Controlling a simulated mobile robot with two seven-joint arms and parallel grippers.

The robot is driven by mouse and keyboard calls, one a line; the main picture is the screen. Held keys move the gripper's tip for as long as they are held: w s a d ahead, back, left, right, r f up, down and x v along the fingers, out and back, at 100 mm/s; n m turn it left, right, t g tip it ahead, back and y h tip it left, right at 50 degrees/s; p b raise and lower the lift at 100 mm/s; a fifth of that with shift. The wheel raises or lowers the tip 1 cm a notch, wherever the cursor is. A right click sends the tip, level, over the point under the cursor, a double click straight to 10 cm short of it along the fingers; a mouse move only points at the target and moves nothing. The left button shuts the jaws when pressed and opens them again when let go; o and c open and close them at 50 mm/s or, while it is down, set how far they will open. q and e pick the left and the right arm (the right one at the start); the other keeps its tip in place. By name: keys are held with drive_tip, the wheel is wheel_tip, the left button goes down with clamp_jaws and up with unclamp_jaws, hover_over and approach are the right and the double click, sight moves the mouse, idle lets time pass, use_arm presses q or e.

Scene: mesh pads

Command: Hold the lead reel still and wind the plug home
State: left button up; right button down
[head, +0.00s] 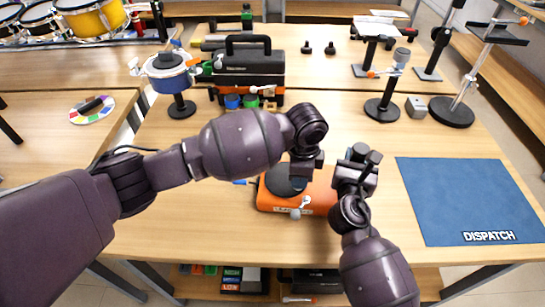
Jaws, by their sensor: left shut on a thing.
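The lead reel (265,201) is a low orange unit with a dark round top, sitting on the near middle of the wooden table. A pale crank-like handle (296,213) shows at its front. A small blue piece (240,182), possibly the plug, lies just left of the reel. My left gripper (299,180) reaches down over the reel's dark top and is shut on it, hiding part of it. My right gripper (364,157) is at the right end of the reel; its arm covers that end. Its finger gap is not clear.
A blue DISPATCH mat (468,200) lies clear at the right. A black case (250,68) stands behind the reel. A blue reel on a stand (168,80) is back left, stands (383,107) and a grey block (416,108) back right. A shelf with boxes lies below.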

use_arm(q)
drive_tip(key=shift+a, duration=0.15)
use_arm(e)
drive_tip(key=shift+s+d+f, duration=0.1)
drive_tip(key=shift+f, duration=0.25)
use_arm(q)
drive_tip(key=shift+s+a, duration=0.45)
drive_tip(key=shift+a, duration=0.3)
drive_tip(key=o, duration=1)
wheel_tip(320, 180, up, 12)
drive_tip(key=shift+s, duration=0.1)
